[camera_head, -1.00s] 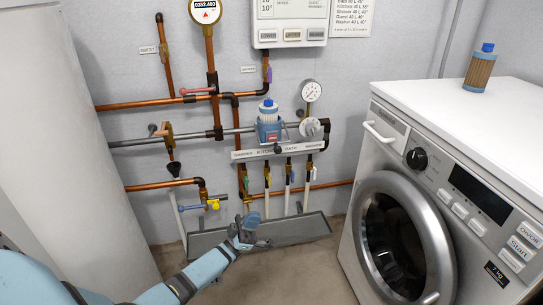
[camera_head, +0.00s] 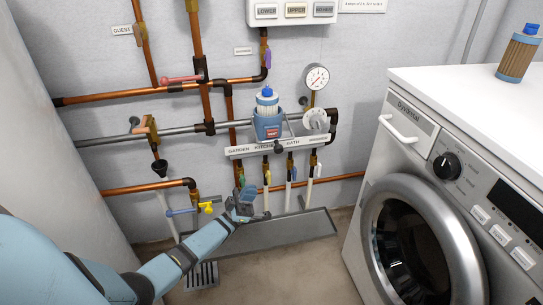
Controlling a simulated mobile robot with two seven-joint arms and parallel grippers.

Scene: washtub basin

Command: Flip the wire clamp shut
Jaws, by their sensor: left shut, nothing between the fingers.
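A blue filter housing (camera_head: 268,128) with a white-and-blue cartridge (camera_head: 267,99) standing in its top is on the wall pipework, above the labelled manifold strip. A thin grey wire piece, seemingly the wire clamp (camera_head: 291,129), sticks out at the right side of the housing; it is small, and I cannot tell exactly how it sits. My left gripper (camera_head: 245,203) is shut and empty. In the picture it is below the housing and the strip, in front of the valve hoses and apart from the clamp. My right gripper is not in view.
A pressure gauge (camera_head: 316,78) and a round white knob (camera_head: 314,119) are right of the housing. Copper pipes and small valves crowd the wall. A grey floor trough (camera_head: 285,231) lies below. The washing machine (camera_head: 420,190) fills the right, with a brown-and-blue cartridge (camera_head: 519,55) on top.

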